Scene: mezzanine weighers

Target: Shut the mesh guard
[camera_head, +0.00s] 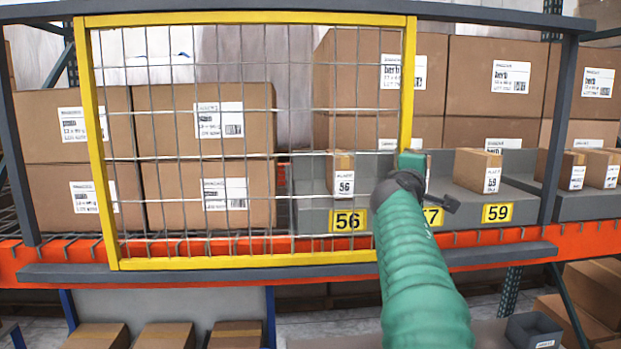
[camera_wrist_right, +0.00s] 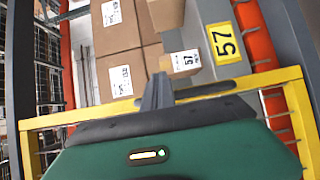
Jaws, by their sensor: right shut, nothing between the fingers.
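The mesh guard (camera_head: 250,262) is a yellow frame with wire mesh, standing upright between a dark top rail and a dark bottom rail (camera_head: 490,256). It covers the left and middle of the shelf front, and the right part is uncovered. My right arm (camera_head: 420,265) reaches up to the guard's right upright, its green hand beside that bar. In the right wrist view the right gripper (camera_wrist_right: 157,92) is shut and empty, with the yellow frame (camera_wrist_right: 85,116) close by. Whether the gripper touches the frame is unclear. My left gripper is not in view.
Large cartons (camera_head: 210,195) stand behind the mesh. Grey bins with small boxes sit at the right, including the box marked 59 (camera_head: 478,170). A dark post (camera_head: 559,130) bounds the right side. An orange beam (camera_head: 590,234) runs along the shelf front.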

